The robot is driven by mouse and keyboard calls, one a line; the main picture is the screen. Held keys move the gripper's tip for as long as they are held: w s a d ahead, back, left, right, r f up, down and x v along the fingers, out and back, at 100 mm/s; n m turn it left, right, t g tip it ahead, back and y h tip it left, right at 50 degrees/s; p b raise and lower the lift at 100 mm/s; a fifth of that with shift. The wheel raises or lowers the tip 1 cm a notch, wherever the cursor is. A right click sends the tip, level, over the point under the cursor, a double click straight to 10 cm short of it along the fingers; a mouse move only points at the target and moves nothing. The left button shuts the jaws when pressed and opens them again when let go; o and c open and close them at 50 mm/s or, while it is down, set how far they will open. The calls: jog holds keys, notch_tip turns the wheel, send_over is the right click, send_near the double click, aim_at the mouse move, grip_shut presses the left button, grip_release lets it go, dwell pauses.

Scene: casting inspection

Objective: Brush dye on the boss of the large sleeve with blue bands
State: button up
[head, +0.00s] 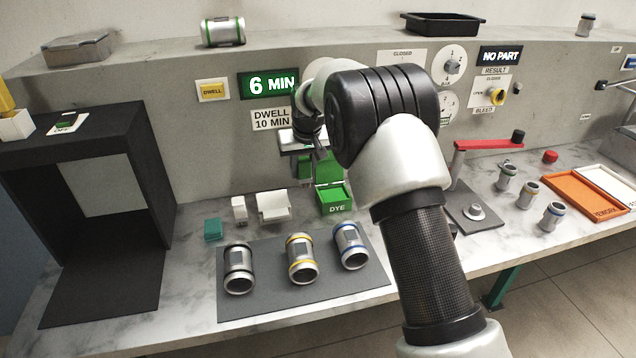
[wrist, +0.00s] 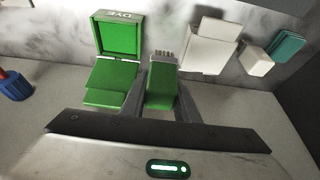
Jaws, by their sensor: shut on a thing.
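The large sleeve with blue bands (head: 350,247) lies on the grey mat, at the right end of a row of three large sleeves. A darker flat patch shows on its upper side; I cannot tell whether it bears dye. My gripper (wrist: 163,98) is shut on a green brush (wrist: 161,92), whose pale bristles point away from the jaws. In the head view my arm partly hides the gripper, above and behind the mat. The open green dye box (head: 335,197) stands below and right of the gripper; it also shows left of the brush in the wrist view (wrist: 116,72).
Large sleeves with yellow bands (head: 301,260) and black bands (head: 238,270) share the mat (head: 270,305). A white holder (head: 273,207), small white block (head: 239,209) and teal block (head: 212,229) stand behind it. Three small sleeves stand right, near an orange tray (head: 590,192). A dark booth (head: 110,200) stands left.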

jog(key=shift+w+d+f, duration=0.1)
jog(key=shift+d+f, duration=0.05)
jog(key=shift+d, duration=0.1)
jog(key=shift+t+y, duration=0.5)
jog(key=shift+y, duration=0.2)
jog(key=d, duration=0.1)
jog(key=w+d+b, duration=0.1)
jog(key=d, duration=0.1)
jog(key=d+f, duration=0.1)
jog(key=shift+w+d+b, duration=0.25)
jog(key=shift+d+b, duration=0.05)
jog(key=w+d+r+t+y+b, duration=0.1)
jog(key=d+r+t, duration=0.1)
jog(key=d+r, duration=0.15)
jog(key=shift+w+d+f+b, duration=0.15)
jog(key=shift+f+b, duration=0.75)
jog(key=shift+f, duration=0.8)
jog(key=shift+w+d+f+b, duration=0.15)
jog(key=shift+f+b, duration=0.7)
jog(key=shift+f, duration=0.85)
jog(key=shift+s+f+b, duration=0.15)
jog(key=shift+f+b, duration=0.35)
jog(key=shift+f, duration=0.05)
notch_tip(320, 180, up, 7)
jog(key=p, duration=0.3)
jog(key=shift+p, duration=0.4)
